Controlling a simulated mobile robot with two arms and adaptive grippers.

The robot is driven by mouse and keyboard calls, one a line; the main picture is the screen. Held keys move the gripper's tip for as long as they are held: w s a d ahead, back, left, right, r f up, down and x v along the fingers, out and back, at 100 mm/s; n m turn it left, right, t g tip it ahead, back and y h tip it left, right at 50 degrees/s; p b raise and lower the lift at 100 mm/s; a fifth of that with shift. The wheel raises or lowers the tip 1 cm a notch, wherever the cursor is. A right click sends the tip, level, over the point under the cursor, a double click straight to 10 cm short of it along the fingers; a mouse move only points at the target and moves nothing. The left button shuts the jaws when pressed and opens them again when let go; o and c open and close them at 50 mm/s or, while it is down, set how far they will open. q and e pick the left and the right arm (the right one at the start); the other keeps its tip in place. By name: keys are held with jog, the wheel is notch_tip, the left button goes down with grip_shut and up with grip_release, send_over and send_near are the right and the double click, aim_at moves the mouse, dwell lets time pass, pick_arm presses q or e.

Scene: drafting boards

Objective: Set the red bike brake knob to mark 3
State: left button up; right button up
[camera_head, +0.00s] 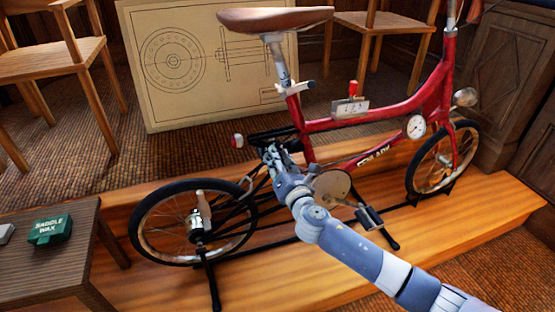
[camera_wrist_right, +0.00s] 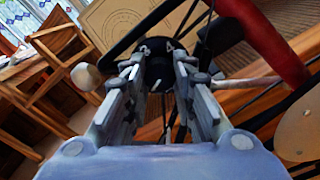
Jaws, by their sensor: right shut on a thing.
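The red folding bike (camera_head: 375,117) stands upright on a wooden platform, with its rear wheel to the left. My right gripper (camera_head: 270,153) reaches in below the saddle, behind the seat tube. In the right wrist view a dark round knob (camera_wrist_right: 157,70) lies between the fingers of my right gripper (camera_wrist_right: 158,78), which is shut on it. Pale marks that look like 3 and 4 show at its upper edge. Its pointer and exact setting are hard to tell. In the head view my gripper hides most of the knob. My left gripper is not in view.
A small plate with a red lever (camera_head: 350,105) and a round gauge (camera_head: 415,127) are on the frame. The saddle (camera_head: 275,19) overhangs above. A pedal (camera_head: 368,217) sticks out near my forearm. A side table (camera_head: 62,262) with a green wax tin (camera_head: 50,230) stands left.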

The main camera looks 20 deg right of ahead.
jog(key=m, duration=0.3)
jog(key=shift+a+f, duration=0.1)
jog(key=shift+f, duration=0.05)
grip_shut()
pick_arm(q)
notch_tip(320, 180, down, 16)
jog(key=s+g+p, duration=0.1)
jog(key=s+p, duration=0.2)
jog(key=p, duration=0.2)
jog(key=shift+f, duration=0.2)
pick_arm(e)
jog(key=shift+r+m, duration=0.2)
jog(key=shift+m, duration=9.6)
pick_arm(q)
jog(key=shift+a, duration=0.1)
pick_arm(e)
jog(key=o, duration=1)
grip_release()
jog(key=shift+s, duration=0.1)
